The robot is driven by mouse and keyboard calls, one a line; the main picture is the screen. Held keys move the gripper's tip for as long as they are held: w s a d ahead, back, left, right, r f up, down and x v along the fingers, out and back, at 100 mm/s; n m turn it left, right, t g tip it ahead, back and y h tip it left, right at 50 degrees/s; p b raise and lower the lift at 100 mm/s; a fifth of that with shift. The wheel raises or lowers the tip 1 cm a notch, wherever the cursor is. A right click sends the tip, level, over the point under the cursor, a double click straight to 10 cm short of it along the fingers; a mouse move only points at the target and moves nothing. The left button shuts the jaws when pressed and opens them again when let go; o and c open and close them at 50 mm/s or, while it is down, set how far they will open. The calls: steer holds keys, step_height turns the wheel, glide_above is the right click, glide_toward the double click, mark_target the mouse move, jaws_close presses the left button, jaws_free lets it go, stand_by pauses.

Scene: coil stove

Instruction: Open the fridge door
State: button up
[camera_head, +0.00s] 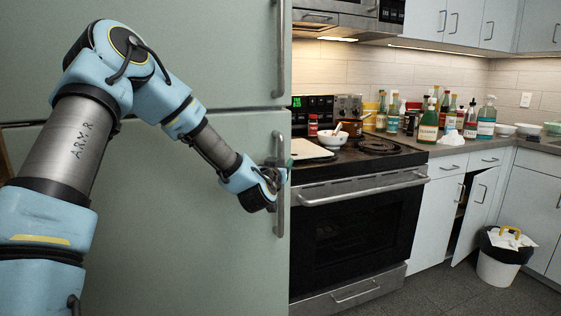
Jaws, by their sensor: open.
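The fridge fills the left half of the head view, with a pale green upper door (230,60) and a lower door (180,235). Both doors look shut. A vertical grey handle (279,45) runs along the right edge of the upper door. The lower door has a similar handle (280,215) at its right edge. My gripper (278,172) is at the upper part of the lower handle. It is open. Its fingers are small and partly hidden, so I cannot tell whether they are around the handle or beside it.
A coil stove (355,215) stands directly right of the fridge, with a cutting board (308,149) and a bowl (332,138) on top. A cabinet door (480,210) hangs ajar further right. A white trash bin (497,268) stands on the floor. Floor before the stove is clear.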

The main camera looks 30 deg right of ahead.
jaws_close()
stand_by(0.5)
stand_by(1.0)
